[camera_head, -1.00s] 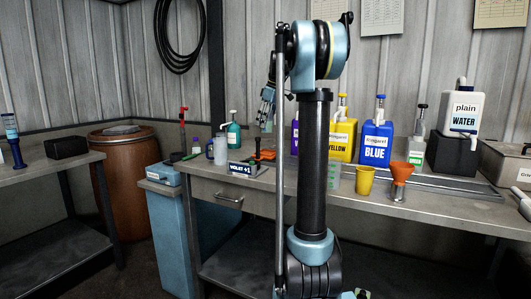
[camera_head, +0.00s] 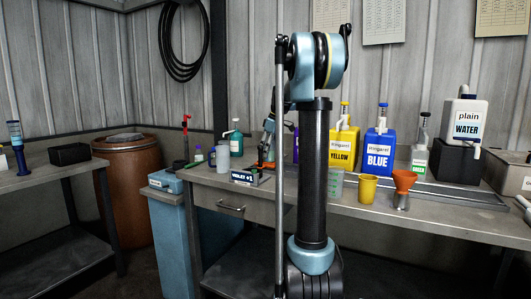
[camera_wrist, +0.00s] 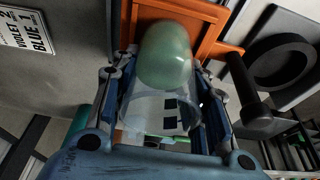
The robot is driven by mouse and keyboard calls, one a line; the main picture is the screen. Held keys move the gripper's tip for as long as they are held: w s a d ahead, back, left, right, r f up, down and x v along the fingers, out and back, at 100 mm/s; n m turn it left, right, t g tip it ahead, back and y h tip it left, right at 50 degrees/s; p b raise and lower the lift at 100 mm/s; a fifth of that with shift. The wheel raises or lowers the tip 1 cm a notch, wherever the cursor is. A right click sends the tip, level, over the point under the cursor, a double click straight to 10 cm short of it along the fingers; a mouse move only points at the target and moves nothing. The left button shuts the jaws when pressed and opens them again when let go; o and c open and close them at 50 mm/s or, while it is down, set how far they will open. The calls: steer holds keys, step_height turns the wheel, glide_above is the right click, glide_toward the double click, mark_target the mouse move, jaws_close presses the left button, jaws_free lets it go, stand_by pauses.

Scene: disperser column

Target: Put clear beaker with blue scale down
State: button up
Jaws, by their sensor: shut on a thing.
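In the wrist view a clear beaker (camera_wrist: 160,108) with dark scale marks sits between the two fingers of my gripper (camera_wrist: 163,95), which is shut on it. A rounded green shape shows at its far end; I cannot tell whether it is liquid or the beaker's end. An orange surface (camera_wrist: 202,12) lies just beyond it; whether they touch is unclear. In the head view my gripper (camera_head: 266,148) is low over the bench (camera_head: 300,195), close to the orange piece (camera_head: 263,165), and the held beaker cannot be made out there.
A clear cup (camera_head: 336,183), a yellow cup (camera_head: 367,188) and an orange funnel (camera_head: 403,181) stand to the right. Yellow (camera_head: 342,148) and blue (camera_head: 378,150) jugs stand behind. A label sign (camera_head: 243,177) and a pale cylinder (camera_head: 222,157) stand left. Bare bench lies along the front.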

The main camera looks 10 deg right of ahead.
steer(key=o, duration=1.1)
steer(key=shift+r, duration=0.1)
steer(key=v, duration=1.1)
steer(key=shift+r, duration=0.4)
steer(key=shift+s+d, duration=0.1)
